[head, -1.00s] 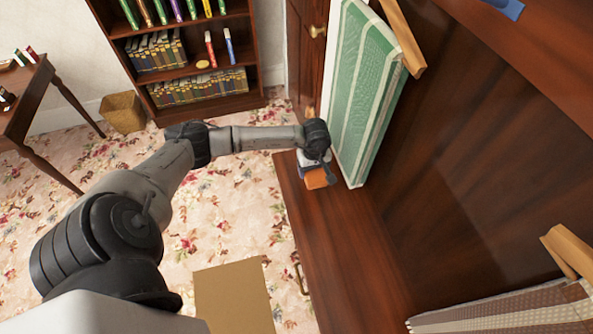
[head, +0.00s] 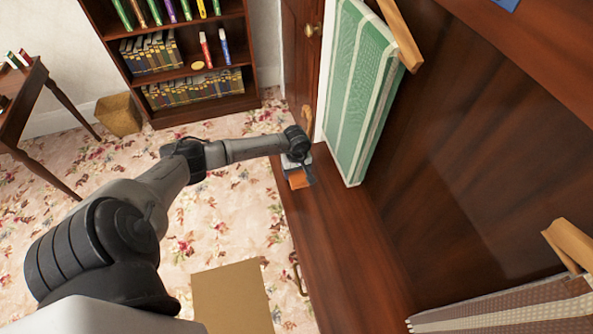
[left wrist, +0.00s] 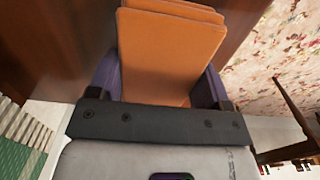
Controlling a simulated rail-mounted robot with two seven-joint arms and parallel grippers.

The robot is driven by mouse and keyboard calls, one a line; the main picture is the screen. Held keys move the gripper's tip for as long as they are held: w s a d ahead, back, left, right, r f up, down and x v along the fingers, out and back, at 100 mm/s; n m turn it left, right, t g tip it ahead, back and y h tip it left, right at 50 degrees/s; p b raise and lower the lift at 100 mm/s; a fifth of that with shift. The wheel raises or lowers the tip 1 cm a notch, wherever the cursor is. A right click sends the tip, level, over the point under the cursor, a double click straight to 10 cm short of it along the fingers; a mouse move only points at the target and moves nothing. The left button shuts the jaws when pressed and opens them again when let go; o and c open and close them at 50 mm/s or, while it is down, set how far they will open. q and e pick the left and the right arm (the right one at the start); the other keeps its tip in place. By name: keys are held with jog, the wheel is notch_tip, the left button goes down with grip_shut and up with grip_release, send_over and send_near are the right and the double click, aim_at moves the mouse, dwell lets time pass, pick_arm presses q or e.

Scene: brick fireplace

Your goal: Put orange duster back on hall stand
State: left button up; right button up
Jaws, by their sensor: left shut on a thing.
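The orange duster (head: 299,180) is at the far end of the dark wooden hall stand (head: 345,240). In the left wrist view the duster (left wrist: 170,55) is a folded orange cloth between the purple fingers. My left gripper (head: 297,170) is shut on it, over the stand's top surface near its front left edge. Whether the duster touches the wood is hard to tell. My right gripper is not in view.
A green and white cloth (head: 362,95) hangs on a wooden peg (head: 400,35) just right of my left gripper. The near part of the stand top is clear. A bookcase (head: 185,60) stands at the back.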

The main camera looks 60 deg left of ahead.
pick_arm(q)
jog(key=shift+f, duration=0.1)
jog(key=o, duration=0.9)
